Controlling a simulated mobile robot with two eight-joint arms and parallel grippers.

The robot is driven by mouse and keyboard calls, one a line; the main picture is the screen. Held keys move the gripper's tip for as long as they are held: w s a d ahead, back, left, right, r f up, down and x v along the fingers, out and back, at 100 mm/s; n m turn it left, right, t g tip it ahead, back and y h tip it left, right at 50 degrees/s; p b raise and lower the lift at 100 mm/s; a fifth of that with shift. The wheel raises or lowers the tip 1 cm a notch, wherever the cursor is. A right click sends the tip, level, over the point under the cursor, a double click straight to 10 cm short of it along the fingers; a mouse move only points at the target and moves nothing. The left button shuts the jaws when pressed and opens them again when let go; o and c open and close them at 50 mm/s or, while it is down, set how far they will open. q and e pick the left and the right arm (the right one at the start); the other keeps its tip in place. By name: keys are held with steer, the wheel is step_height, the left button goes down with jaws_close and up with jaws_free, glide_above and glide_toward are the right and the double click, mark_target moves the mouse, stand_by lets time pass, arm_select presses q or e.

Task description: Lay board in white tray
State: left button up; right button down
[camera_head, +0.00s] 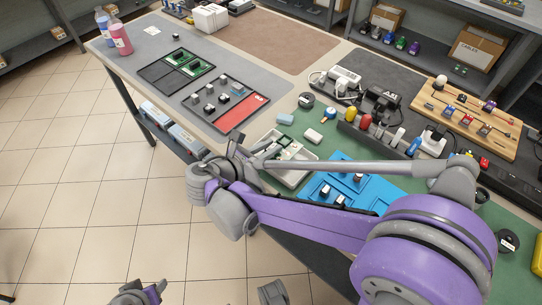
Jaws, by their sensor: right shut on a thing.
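The white tray (291,185) stands on the green mat near the table's front edge. My right gripper (268,152) is over its left part, and my right arm hides much of the tray. A small green board (283,141) with pale parts shows at the gripper's tips, within the tray's outline. The gripper is shut on it; whether the board touches the tray floor cannot be told. Grey and purple parts of mine show at the bottom edge, but the left gripper's jaws are not clear.
A blue tray (350,187) with small parts lies right of the white tray. Behind stand a row of coloured-handled tools (365,122) and a wooden board (465,115). A black tray (176,70) with green boards and a red-ended parts tray (241,112) lie left.

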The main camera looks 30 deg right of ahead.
step_height(320, 180, down, 4)
steer(key=shift+r+b, duration=0.1)
steer(key=shift+b, duration=0.4)
steer(key=c, duration=0.7)
jaws_free()
steer(key=shift+c, duration=0.2)
steer(key=shift+r, duration=0.15)
steer(key=p+v, duration=0.1)
steer(key=v, duration=1.1)
steer(key=shift+p, duration=0.3)
steer(key=shift+w, duration=0.1)
